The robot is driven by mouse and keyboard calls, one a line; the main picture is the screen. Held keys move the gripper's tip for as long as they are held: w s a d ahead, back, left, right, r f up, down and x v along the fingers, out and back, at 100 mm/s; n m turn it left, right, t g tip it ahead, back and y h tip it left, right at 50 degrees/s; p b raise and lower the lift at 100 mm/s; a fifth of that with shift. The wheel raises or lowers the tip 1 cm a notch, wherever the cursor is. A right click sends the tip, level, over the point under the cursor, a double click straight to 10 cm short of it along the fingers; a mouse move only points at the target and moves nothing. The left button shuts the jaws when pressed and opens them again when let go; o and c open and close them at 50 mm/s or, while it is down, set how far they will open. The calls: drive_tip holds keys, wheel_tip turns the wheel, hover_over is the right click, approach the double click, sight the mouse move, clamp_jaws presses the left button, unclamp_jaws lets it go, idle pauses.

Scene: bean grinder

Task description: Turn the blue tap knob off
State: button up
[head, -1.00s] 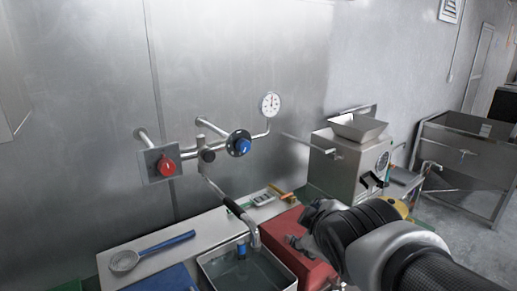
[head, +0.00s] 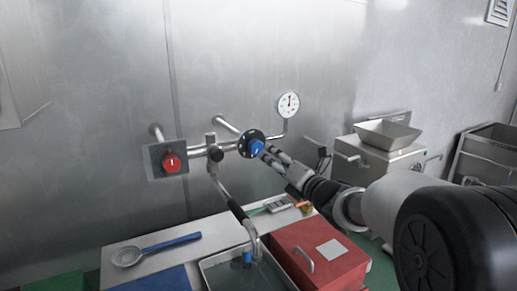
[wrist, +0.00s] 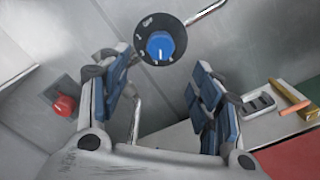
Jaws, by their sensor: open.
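The blue tap knob (head: 257,147) sits on a round black dial on the wall pipe, left of my gripper in the head view. In the wrist view the blue knob (wrist: 160,45) lies ahead, above and between my open fingers. My gripper (head: 272,154) is open and empty, its fingertips close to the knob's right side; contact cannot be told. In the wrist view my gripper's blue-padded fingers (wrist: 163,95) are spread wide.
A red knob (head: 171,162) on a square plate is to the left. A gauge (head: 288,105) is above right. Below are the spout (head: 240,212), a water basin (head: 207,269), a red box (head: 318,262) and a strainer (head: 128,256). A grinder (head: 386,150) stands right.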

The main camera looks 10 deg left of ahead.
sight(258, 148)
drive_tip(key=x, duration=1.2)
drive_tip(key=shift+w, duration=0.1)
drive_tip(key=shift+c, duration=0.5)
drive_tip(key=c, duration=1)
